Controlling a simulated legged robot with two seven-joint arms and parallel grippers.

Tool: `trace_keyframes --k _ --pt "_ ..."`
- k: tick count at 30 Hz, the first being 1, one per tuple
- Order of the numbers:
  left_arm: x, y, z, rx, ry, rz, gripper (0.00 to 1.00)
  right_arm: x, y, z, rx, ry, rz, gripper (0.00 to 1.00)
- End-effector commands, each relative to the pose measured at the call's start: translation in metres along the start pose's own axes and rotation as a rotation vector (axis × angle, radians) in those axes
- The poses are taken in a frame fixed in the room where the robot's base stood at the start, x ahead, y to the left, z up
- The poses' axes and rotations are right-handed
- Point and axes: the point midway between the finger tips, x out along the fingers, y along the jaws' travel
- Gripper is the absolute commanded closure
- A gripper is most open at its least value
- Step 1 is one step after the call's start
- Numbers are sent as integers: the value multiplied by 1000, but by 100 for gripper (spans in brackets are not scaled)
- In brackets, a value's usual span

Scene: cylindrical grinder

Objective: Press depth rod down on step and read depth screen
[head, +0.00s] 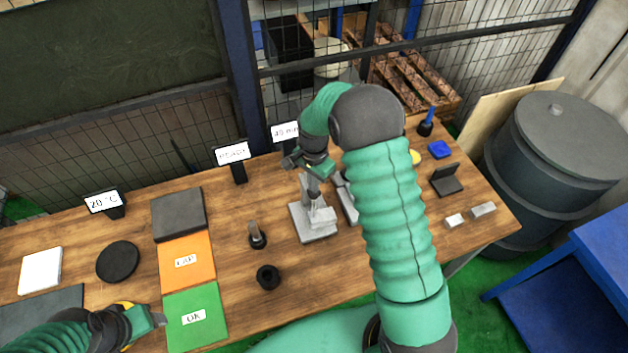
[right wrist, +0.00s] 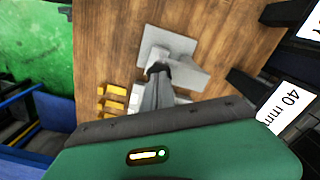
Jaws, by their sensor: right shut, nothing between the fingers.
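A grey stepped metal block on a flat plate (head: 315,229) stands mid-table in the head view. It also shows in the right wrist view (right wrist: 185,49). My right gripper (head: 313,194) points down over it, fingers together and empty. In the right wrist view its fingertips (right wrist: 157,70) overlap the block; I cannot tell whether they touch. I cannot make out a separate depth rod. A small screen reading "40 mm" (head: 284,132) stands behind, partly hidden by my right arm; it also shows in the right wrist view (right wrist: 288,108). My left gripper (head: 157,319) is at the lower left, its jaw opening unclear.
Two other signs, one reading "20 °C" (head: 104,202), stand along the back edge. Orange (head: 187,260) and green (head: 196,316) mats, a black ring (head: 268,277) and a small upright tool (head: 256,237) lie left of the block. My right arm hides part of the table.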

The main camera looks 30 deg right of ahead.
Motion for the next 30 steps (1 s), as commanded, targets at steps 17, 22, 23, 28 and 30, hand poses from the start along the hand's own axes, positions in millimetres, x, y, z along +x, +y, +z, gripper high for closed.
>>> trace_keyframes --k 17,22,23,28,30 --pt "-54 0 -13 0 0 0 43 -69 0 0 0 0 0 100" --pt "-70 0 -16 0 0 0 43 -88 0 0 0 0 0 100" --pt "-71 0 -17 0 0 0 43 -91 0 0 0 0 0 100" --pt "-70 0 -16 0 0 0 43 -90 0 0 0 0 0 100" --pt "-70 0 -16 0 0 0 43 -90 0 0 0 0 0 100"
